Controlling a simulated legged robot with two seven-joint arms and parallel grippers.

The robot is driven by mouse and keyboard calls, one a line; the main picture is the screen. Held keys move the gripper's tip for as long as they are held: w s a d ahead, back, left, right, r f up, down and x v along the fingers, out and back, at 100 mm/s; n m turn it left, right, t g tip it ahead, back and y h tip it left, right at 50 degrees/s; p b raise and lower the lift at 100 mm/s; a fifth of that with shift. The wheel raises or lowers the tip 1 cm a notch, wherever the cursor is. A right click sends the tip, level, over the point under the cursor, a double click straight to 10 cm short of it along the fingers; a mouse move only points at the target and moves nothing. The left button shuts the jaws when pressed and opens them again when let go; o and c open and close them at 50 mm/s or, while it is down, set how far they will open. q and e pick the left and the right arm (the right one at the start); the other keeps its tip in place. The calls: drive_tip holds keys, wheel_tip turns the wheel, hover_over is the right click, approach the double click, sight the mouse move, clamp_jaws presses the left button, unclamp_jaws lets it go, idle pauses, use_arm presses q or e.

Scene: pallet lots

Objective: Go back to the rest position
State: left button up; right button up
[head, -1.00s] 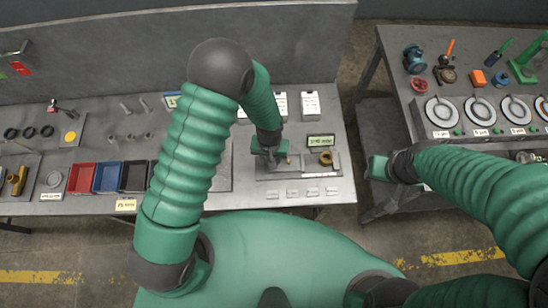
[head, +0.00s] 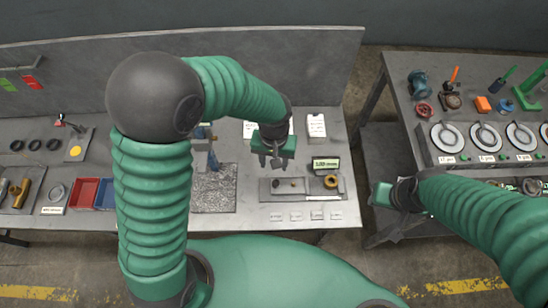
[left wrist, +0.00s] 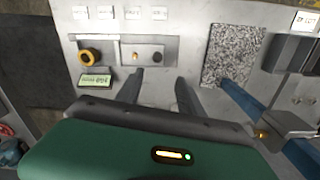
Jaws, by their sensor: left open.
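My left gripper (head: 275,160) hangs above the bench, behind the grey gauge tray, with its fingers pointing down. In the left wrist view its two dark fingers (left wrist: 158,88) are apart with nothing between them. The tray (head: 268,196) holds a brass ring (head: 331,182) and small dark round pieces; the ring also shows in the left wrist view (left wrist: 90,56). My right gripper (head: 384,195) is at the right, over the gap between the benches; its fingers are not clear.
A small display (head: 326,164) stands behind the tray. A speckled granite plate (head: 215,190) lies left of it, with a blue tool behind. Red (head: 84,192) and blue bins stand further left, partly behind my arm. The right bench (head: 408,110) carries dials and several tools.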

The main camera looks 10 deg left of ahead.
use_arm(q)
wheel_tip(320, 180, up, 2)
drive_tip(key=shift+w+r, duration=0.1)
idle(0.4)
drive_tip(key=s+a+r+m+t+b, duration=0.1)
drive_tip(key=s+a+r+t, duration=0.1)
drive_tip(key=s+a, duration=0.4)
drive_tip(key=shift+s+a+t, duration=0.3)
drive_tip(key=shift+a, duration=1.5)
